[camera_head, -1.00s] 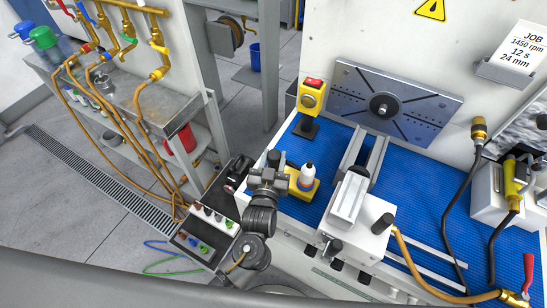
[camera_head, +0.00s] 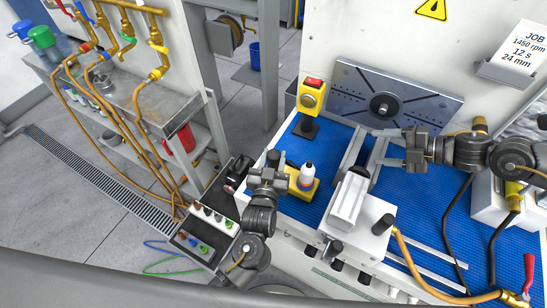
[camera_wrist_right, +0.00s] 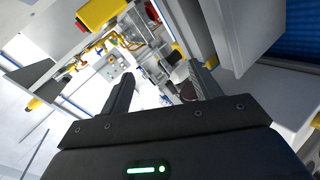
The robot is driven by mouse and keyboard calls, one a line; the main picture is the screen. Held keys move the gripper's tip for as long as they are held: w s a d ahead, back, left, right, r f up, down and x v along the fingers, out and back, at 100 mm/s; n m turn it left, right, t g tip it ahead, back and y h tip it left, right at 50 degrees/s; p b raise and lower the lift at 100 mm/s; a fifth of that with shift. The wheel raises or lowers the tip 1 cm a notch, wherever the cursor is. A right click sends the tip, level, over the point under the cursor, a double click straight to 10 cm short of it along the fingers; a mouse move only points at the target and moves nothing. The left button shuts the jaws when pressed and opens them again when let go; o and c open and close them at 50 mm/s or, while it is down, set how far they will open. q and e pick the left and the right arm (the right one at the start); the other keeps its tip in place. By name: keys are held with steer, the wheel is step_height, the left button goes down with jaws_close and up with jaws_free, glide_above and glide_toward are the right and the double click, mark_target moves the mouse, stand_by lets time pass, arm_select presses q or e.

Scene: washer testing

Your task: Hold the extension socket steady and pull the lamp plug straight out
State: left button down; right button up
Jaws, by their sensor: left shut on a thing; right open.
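My left gripper (camera_head: 270,160) is at the left edge of the blue-matted bench. It is shut on a small dark piece, mostly hidden by the fingers, which I cannot clearly identify as the extension socket. I cannot make out the lamp plug for certain in either view. My right gripper (camera_head: 376,148) is open and empty, its fingers pointing left above the bench in front of the grey drilled plate. In the right wrist view its two dark fingers (camera_wrist_right: 163,80) stand apart with nothing between them.
A white bottle in a yellow holder (camera_head: 304,190) stands just right of my left gripper. A yellow switch box with a red top (camera_head: 311,97) stands behind it. The grey drilled plate (camera_head: 345,85) is on the back wall. A white machine block (camera_head: 365,235) stands at the front.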

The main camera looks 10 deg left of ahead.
arm_select(q)
steer(key=shift+r, duration=0.1)
arm_select(e)
steer(key=s+a+r+n+g, duration=0.2)
steer(key=a+r+n+g, duration=0.15)
steer(key=a, duration=0.45)
steer(key=s+a+r+n+g, duration=0.2)
steer(key=a+r, duration=0.3)
steer(key=a, duration=0.3)
steer(key=s+a+r+n+g+h, duration=0.2)
steer(key=s+a+r+n+g, duration=0.25)
steer(key=s+a, duration=0.45)
arm_select(q)
steer(key=shift+s+a, duration=0.15)
steer(key=shift+d, duration=0.2)
arm_select(e)
steer(key=n+t+h, duration=0.5)
steer(key=n+h, duration=0.4)
steer(key=n, duration=0.2)
glide_above(307, 173)
steer(key=w, duration=0.1)
steer(key=f, duration=1.1)
steer(key=shift+a, duration=0.3)
arm_select(q)
steer(key=shift+a, duration=0.1)
arm_select(e)
steer(key=shift+w+d+f+n+h, duration=0.25)
steer(key=shift+w+d+n+h, duration=0.05)
steer(key=shift+d+n+h, duration=0.1)
steer(key=shift+f, duration=4.95)
